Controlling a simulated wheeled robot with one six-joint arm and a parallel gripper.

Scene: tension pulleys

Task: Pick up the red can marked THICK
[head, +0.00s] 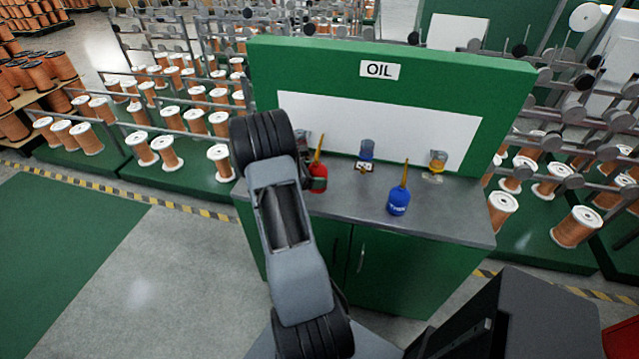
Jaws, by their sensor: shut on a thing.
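The red can (318,172) with a long yellow-orange spout stands upright at the left part of the grey counter top (345,205). My gripper (314,183) is at the can, mostly hidden behind my own arm, with its dark end against the can's body. It is shut on the red can. The marking on the red can is too small and covered to read. I cannot tell whether the can's base touches the counter. A blue can (398,202) with a yellow spout and pale lettering stands to its right.
A blue-topped jar (366,150) and an amber jar (438,160) stand at the back of the counter. The green back panel (300,70) with an OIL sign (379,70) rises behind. Spool racks (165,150) flank the cabinet. Open counter lies right of the blue can.

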